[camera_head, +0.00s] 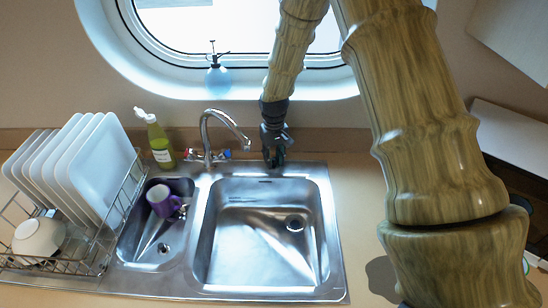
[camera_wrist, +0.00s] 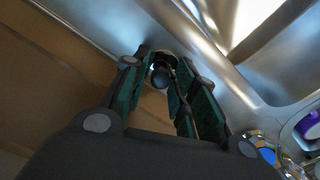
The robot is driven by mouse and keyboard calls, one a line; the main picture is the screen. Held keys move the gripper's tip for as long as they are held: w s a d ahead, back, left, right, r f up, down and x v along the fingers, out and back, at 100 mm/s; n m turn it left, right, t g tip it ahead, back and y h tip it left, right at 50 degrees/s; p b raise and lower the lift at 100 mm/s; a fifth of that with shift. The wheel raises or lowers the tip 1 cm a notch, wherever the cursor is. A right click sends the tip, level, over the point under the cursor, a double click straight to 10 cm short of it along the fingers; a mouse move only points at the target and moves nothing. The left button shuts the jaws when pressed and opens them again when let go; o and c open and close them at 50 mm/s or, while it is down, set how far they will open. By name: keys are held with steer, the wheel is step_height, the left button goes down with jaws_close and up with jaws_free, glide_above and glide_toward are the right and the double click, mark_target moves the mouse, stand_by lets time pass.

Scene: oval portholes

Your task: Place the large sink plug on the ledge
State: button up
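My gripper (camera_head: 274,160) points down at the back edge of the sink, to the right of the tap. In the wrist view its two green-padded fingers (camera_wrist: 162,66) stand apart. Between their tips is the large sink plug (camera_wrist: 160,77), a dark round knob over a disc that is mostly hidden. The fingertips are close to both sides of the plug; I cannot tell whether they press on it. In the head view the plug is hidden at the gripper. The ledge (camera_head: 340,142) is the tan strip behind the sink; it also shows in the wrist view (camera_wrist: 62,75).
The steel sink (camera_head: 330,240) has a large empty basin and a small basin holding a purple mug (camera_head: 160,200). The tap (camera_head: 206,135) and a green soap bottle (camera_head: 160,148) stand left of my gripper. A dish rack (camera_head: 100,250) is far left. A spray bottle (camera_head: 217,78) stands by the porthole.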

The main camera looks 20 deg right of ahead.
mark_target(274, 158)
steer(key=shift+r, duration=0.15)
step_height(274, 158, up, 12)
steer(key=b, duration=0.4)
stand_by(0.6)
steer(key=shift+r, duration=0.1)
